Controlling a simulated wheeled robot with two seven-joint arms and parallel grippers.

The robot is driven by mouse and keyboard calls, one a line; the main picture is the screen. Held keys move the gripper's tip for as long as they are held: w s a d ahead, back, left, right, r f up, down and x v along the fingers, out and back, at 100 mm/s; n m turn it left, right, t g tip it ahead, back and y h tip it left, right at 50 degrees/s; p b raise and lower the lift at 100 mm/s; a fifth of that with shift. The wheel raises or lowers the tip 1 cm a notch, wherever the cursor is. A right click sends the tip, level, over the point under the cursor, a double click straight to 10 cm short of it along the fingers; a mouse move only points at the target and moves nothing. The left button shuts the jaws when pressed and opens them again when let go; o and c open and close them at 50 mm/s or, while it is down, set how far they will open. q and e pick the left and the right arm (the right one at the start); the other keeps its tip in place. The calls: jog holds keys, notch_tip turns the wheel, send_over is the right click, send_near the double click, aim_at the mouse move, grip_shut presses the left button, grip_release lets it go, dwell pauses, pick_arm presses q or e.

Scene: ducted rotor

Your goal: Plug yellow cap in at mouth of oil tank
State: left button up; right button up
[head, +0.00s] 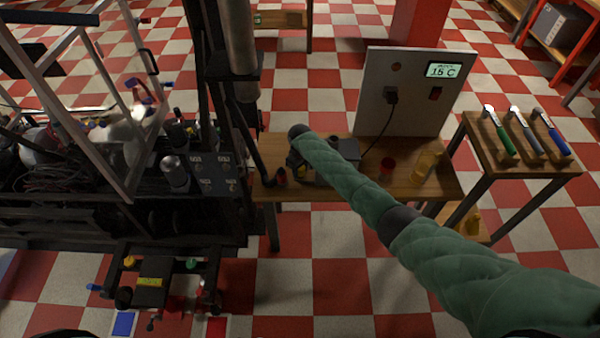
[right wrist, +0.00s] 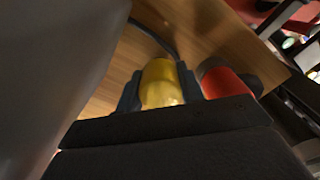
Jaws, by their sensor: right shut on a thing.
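My right gripper (head: 295,163) is at the left end of the wooden bench, at the end of my green-sleeved arm. In the right wrist view its dark fingers are shut on the yellow cap (right wrist: 160,84), with one finger on each side. The cap's gold-yellow body shows between the fingers and its lower end is hidden by the gripper. In the head view the held cap is mostly hidden. I cannot make out the oil tank or its mouth for sure in either view. My left gripper is not in view.
A red cylinder (right wrist: 222,83) stands beside the gripper. The wooden bench (head: 440,186) holds a red cup (head: 387,168), a yellow jar (head: 425,164) and a panel with a display (head: 418,92). A dark machine frame (head: 120,215) stands left. Several hammers lie on the right-hand table (head: 555,168).

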jog(key=shift+r+p, duration=1.95)
jog(key=shift+r, duration=0.45)
jog(key=shift+f, duration=0.1)
